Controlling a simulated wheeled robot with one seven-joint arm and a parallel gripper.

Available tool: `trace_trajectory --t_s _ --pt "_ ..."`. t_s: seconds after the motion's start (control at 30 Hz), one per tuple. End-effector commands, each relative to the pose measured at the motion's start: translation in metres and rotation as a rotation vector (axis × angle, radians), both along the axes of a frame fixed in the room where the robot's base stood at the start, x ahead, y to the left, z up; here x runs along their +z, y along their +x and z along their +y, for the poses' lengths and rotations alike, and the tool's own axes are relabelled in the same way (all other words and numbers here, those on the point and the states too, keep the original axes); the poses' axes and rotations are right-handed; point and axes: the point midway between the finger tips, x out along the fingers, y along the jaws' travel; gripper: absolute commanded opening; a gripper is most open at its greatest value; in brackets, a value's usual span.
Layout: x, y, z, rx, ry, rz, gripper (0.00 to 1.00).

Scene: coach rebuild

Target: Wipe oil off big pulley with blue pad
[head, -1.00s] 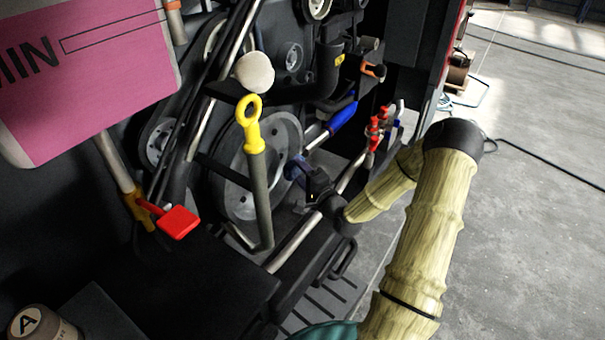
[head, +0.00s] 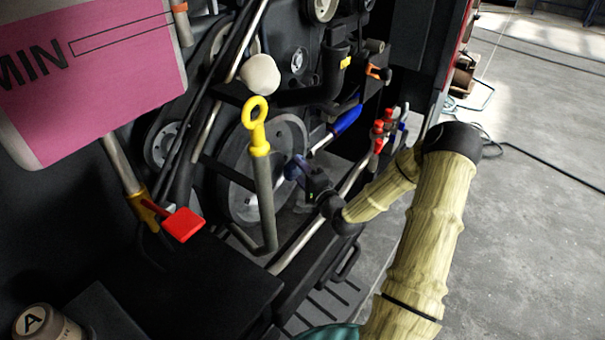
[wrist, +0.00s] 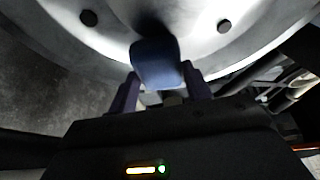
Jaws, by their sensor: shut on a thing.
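The big pulley (head: 234,160) is a large grey disc low in the engine bay, partly hidden behind a dipstick tube with a yellow ring handle. My gripper (head: 296,170) is at the pulley's right side, shut on the blue pad (wrist: 156,64). In the wrist view, the pulley's pale metal face (wrist: 60,28) with dark bolt holes fills the top. The pad is held between the two fingers (wrist: 162,90) and lies against or very near that face. A dark patch (wrist: 153,28) shows on the face just beyond the pad; I cannot tell whether it is oil or shadow.
The yellow-ringed dipstick (head: 259,128) stands close left of my gripper. A blue-handled rod (head: 345,121) and red-capped fittings (head: 380,128) are near on the right. A red paddle (head: 183,224) and a pink tank (head: 95,75) are at left. Open floor (head: 530,200) lies at right.

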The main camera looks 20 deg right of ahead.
Motion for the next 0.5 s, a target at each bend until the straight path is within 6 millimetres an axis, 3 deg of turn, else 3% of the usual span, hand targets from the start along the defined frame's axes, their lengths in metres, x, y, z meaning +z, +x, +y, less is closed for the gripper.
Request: trace_trajectory --t_s 0.5 --pt "0.001 0.018 -0.03 -0.002 0.0 -0.002 0.31"
